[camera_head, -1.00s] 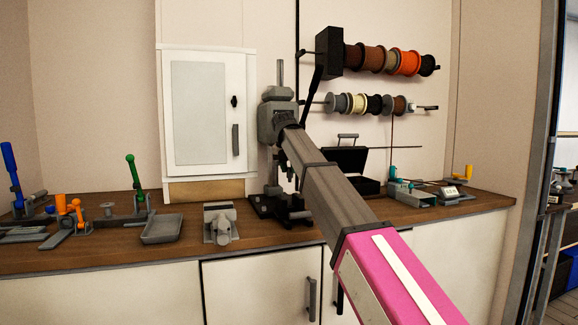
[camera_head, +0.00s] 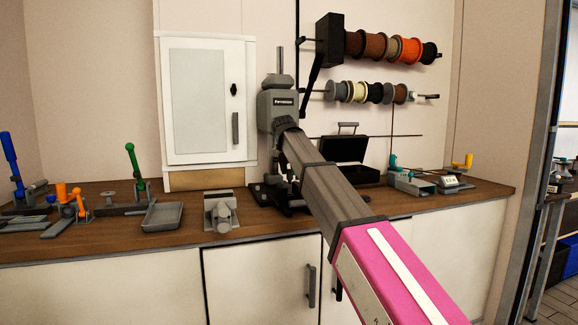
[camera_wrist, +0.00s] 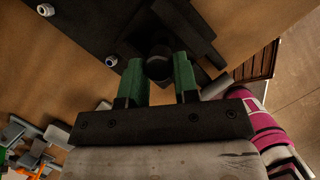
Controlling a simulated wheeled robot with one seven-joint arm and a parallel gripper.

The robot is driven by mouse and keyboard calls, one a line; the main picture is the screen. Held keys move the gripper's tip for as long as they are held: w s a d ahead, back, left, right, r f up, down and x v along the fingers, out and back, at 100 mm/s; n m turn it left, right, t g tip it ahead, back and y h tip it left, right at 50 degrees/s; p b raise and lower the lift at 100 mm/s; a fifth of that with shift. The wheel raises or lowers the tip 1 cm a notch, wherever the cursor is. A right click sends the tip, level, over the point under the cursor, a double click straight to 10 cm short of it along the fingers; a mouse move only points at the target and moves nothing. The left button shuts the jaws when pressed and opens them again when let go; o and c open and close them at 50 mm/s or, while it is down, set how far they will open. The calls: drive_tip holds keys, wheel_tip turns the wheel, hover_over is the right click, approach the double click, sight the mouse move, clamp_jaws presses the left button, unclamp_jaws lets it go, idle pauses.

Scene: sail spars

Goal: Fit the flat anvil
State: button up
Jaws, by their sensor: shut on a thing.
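The bench press (camera_head: 280,104), grey with a black base, stands on the wooden bench against the wall. My arm reaches across it from the lower right and hides much of its lower part. In the wrist view my gripper (camera_wrist: 160,76) has two green fingers, closed on a dark round piece that I take for the flat anvil (camera_wrist: 158,66). The piece is over or against the black press base (camera_wrist: 90,20); I cannot tell whether it is seated. My gripper is hidden or too unclear to make out in the head view.
A grey vise-like block (camera_head: 220,212) and a shallow grey tray (camera_head: 163,217) sit left of the press. Clamps with green (camera_head: 131,155), orange and blue handles are farther left. A black open case (camera_head: 345,160) and small devices stand right. Wire spools hang above.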

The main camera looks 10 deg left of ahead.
sight(289, 180)
drive_tip(key=shift+f, duration=1.55)
drive_tip(key=shift+f, duration=0.25)
drive_tip(key=shift+s+d+f, duration=0.15)
drive_tip(key=shift+s+f, duration=0.05)
drive_tip(key=shift+f, duration=0.15)
idle(1.9)
